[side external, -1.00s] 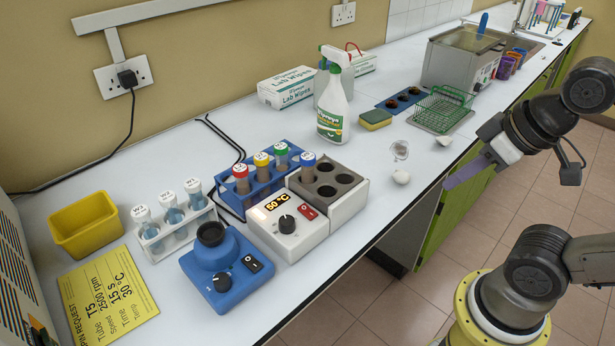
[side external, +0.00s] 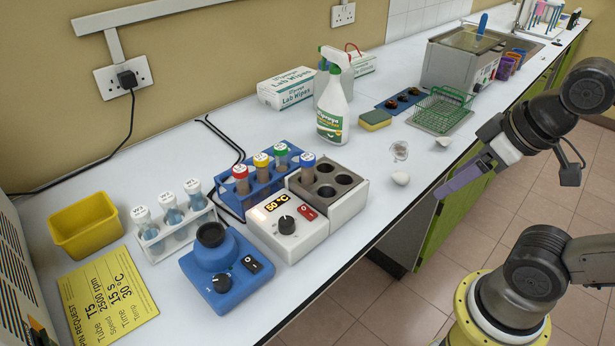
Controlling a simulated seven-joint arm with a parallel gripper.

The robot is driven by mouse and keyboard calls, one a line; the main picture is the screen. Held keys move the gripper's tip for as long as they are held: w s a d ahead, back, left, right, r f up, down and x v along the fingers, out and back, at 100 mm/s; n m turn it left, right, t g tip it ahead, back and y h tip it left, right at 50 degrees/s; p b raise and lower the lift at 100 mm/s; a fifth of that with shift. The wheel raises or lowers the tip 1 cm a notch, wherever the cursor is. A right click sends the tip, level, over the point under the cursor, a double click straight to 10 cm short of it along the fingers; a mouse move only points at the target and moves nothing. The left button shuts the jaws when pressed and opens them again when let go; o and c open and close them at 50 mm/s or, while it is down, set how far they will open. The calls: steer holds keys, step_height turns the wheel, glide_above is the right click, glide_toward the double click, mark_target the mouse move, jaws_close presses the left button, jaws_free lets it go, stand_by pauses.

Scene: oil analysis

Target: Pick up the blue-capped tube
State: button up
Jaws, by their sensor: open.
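The blue-capped tube (side external: 308,161) stands upright in a back-left well of the white heating block (side external: 327,228), which has a grey top with several dark wells. Its cap and a short brown length below show; the rest is hidden in the well. My gripper (side external: 440,192), with purple fingers, is open and empty. It is over the bench's front edge, well to the right of the tube and apart from it. The fingers are seen nearly edge-on, so the gap between them is hard to make out.
A blue rack (side external: 262,196) with red-, yellow- and green-capped tubes stands close behind the block. A blue mixer (side external: 228,278) is in front-left. A white rack (side external: 178,236) holds white-capped tubes. A spray bottle (side external: 333,100) stands behind. A small white object (side external: 400,178) lies between block and gripper.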

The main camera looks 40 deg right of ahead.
steer(key=w+r+n+g, duration=0.1)
steer(key=w+r+n, duration=0.5)
steer(key=r, duration=0.3)
steer(key=w+a+r+n+g, duration=0.1)
steer(key=w+r+n, duration=0.15)
steer(key=w, duration=0.35)
steer(key=n+g, duration=0.3)
glide_above(307, 157)
step_height(307, 157, down, 4)
steer(key=shift+g, duration=0.3)
step_height(307, 157, down, 10)
steer(key=shift+d+f, duration=0.1)
steer(key=shift+f, duration=3.2)
jaws_close()
